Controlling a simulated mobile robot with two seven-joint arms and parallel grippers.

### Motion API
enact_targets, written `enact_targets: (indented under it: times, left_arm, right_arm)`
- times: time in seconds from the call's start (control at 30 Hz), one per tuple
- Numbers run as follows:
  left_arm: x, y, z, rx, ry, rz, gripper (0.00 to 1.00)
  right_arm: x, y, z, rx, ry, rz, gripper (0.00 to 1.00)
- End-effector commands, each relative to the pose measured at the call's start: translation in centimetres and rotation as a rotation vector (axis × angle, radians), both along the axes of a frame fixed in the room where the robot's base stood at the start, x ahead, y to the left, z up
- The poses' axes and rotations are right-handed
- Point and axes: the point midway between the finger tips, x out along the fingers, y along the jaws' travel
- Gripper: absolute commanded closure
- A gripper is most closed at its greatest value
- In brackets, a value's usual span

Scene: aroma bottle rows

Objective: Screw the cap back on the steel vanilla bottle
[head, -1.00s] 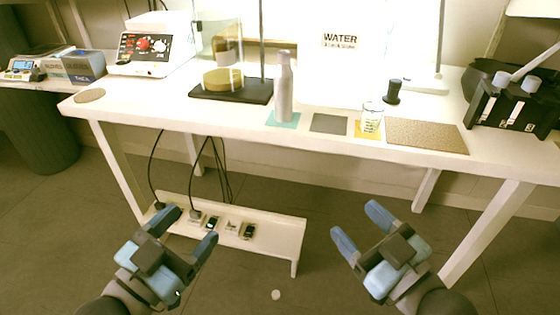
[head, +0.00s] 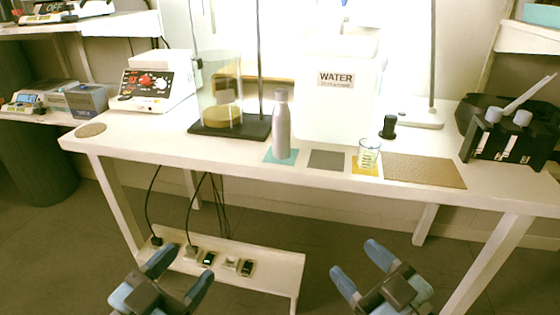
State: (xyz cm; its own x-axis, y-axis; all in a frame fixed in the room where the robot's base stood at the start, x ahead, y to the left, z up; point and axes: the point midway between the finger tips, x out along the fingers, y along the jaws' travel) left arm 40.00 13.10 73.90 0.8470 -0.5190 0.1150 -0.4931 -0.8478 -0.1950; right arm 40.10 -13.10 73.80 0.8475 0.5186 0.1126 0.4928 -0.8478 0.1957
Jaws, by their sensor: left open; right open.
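A steel bottle (head: 281,128) stands upright on a teal mat (head: 291,157) near the table's front edge. Its narrow top is pale and small; I cannot tell whether a cap sits on it. A small dark cylindrical piece (head: 389,127) stands on the table further right, behind the glass; I cannot tell whether it is a cap. My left gripper (head: 180,261) is open and empty, low in front of the table. My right gripper (head: 357,263) is open and empty, also low in front of the table. Both are well apart from the bottle.
A grey mat (head: 326,160) lies right of the bottle, then a glass (head: 368,157) on a yellow mat and a brown mat (head: 424,170). Behind stand a water container (head: 338,110) and a black-based stand (head: 229,127). A black rack (head: 508,140) is at right. A low shelf with sockets is below.

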Motion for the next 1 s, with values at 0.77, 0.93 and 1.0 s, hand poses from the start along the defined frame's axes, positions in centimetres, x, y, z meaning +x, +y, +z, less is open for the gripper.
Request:
enact_targets:
  times: [0.77,0.93,1.0]
  left_arm:
    - [-3.3,-1.4,7.9,-0.371,0.152,0.008,0.35]
    - [-3.3,-1.4,7.9,-0.370,0.152,0.008,0.51]
    - [-3.3,-1.4,7.9,-0.370,0.152,0.008,0.57]
  right_arm:
    - [-3.3,1.4,8.0,0.373,0.151,-0.009,0.36]
    - [-3.4,1.4,8.0,0.371,0.150,-0.008,0.53]
    - [-3.3,1.4,8.0,0.371,0.150,-0.008,0.57]
